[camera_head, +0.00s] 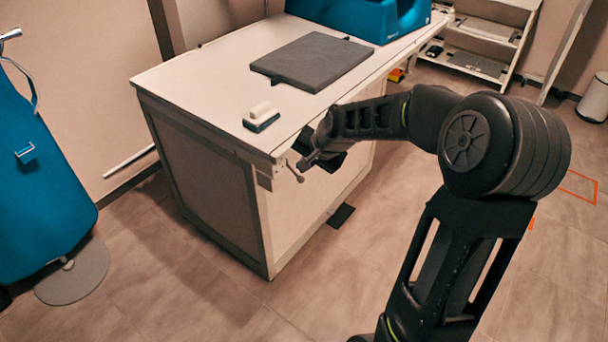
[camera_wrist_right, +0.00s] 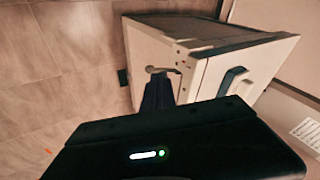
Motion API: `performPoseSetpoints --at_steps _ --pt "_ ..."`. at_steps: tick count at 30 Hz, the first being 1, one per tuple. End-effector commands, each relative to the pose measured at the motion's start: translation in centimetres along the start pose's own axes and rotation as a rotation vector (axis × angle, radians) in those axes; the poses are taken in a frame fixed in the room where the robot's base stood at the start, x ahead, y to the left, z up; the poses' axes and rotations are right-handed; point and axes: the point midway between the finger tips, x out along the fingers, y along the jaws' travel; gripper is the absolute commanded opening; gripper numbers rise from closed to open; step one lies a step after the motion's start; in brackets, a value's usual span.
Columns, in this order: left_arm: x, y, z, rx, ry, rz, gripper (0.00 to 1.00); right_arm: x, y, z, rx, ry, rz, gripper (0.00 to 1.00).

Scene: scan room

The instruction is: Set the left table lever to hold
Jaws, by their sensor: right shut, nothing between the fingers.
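The lever (camera_head: 294,171) is a small metal rod with a round knob. It sits at the near corner of the white table (camera_head: 205,75), just below the top, and slants down and right in the head view. It also shows in the right wrist view (camera_wrist_right: 159,69), just beyond the fingertips. My right gripper (camera_head: 308,161) is shut and empty, with its tips close beside the lever. Whether they touch it I cannot tell. The shut fingers also show in the right wrist view (camera_wrist_right: 158,82). My left gripper is in neither view.
A white-and-dark block (camera_head: 261,117) and a dark grey pad (camera_head: 313,62) lie on the tabletop. A blue device (camera_head: 365,18) stands at its back. A dark pedal (camera_head: 341,215) lies on the floor by the table. A blue apron stand (camera_head: 40,180) is at left. Floor in front is clear.

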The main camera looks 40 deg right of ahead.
Motion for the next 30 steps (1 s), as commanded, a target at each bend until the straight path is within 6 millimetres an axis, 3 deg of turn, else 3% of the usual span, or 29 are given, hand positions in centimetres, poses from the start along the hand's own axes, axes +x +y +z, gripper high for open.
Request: performPoseSetpoints --at_steps 1,3,9,22,30 --pt "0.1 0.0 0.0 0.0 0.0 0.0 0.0 -2.0 0.2 -1.5 0.069 0.01 0.013 0.0" --pt "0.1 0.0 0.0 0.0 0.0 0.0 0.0 -3.6 0.6 -2.2 0.15 -0.001 0.038 0.0" --pt "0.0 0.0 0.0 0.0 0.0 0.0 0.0 -5.0 1.3 -2.3 0.26 -0.027 0.081 0.0" --pt "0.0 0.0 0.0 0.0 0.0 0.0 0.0 -4.6 1.4 -2.1 0.262 -0.031 0.084 0.0" --pt "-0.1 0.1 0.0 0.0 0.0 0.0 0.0 -1.5 1.7 -2.0 0.262 -0.033 0.086 0.0"
